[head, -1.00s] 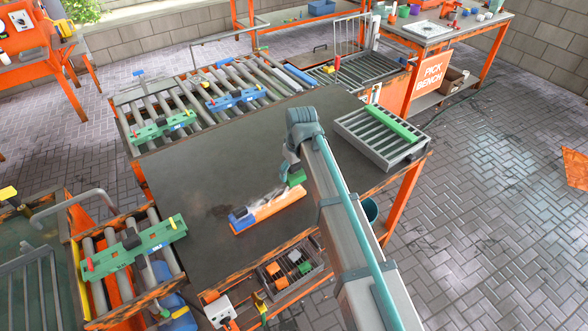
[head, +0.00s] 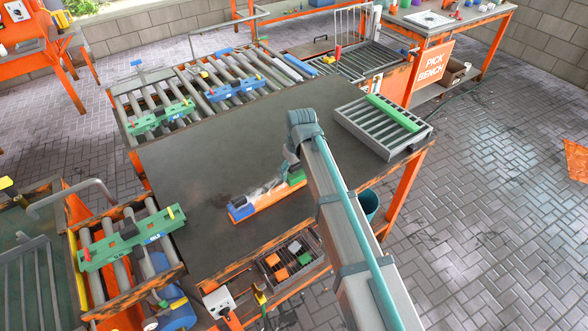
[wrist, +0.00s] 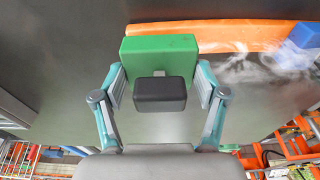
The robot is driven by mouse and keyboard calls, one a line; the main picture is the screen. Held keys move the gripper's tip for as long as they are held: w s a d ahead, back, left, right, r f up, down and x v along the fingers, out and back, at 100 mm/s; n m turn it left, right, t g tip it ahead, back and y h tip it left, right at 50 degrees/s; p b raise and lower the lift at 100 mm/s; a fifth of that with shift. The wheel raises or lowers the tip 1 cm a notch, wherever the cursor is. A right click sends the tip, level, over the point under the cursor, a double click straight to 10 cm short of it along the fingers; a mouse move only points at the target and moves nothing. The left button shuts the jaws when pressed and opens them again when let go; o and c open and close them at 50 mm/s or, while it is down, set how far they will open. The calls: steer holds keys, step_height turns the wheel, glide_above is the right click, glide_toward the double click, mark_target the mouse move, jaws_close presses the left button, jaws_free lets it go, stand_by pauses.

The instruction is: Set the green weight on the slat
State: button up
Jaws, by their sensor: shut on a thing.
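The orange slat (head: 268,202) lies on the dark tabletop, and it also shows across the top of the wrist view (wrist: 215,36). A blue weight (head: 241,212) sits at its left end in the head view. My gripper (wrist: 161,82) is shut on the green weight (wrist: 160,50), with one finger on each side. A small dark block shows in front of the green face. In the head view the green weight (head: 297,177) is at the slat's right end, partly hidden by my arm. I cannot tell whether it touches the slat. A whitish haze covers part of the slat.
A slatted metal rack (head: 350,130) with a green bar (head: 393,113) stands at the table's right. Roller conveyors (head: 180,95) stand behind, and another with a green bar (head: 133,238) is at left. A wire basket (head: 265,275) hangs at the front. The table's left half is clear.

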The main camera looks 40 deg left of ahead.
steer(key=shift+f+b, duration=0.7)
steer(key=shift+f, duration=0.75)
stand_by(0.7)
steer(key=o, duration=1.8)
steer(key=shift+o, duration=0.3)
steer(key=shift+r+p, duration=1.85)
steer(key=shift+r, duration=1.65)
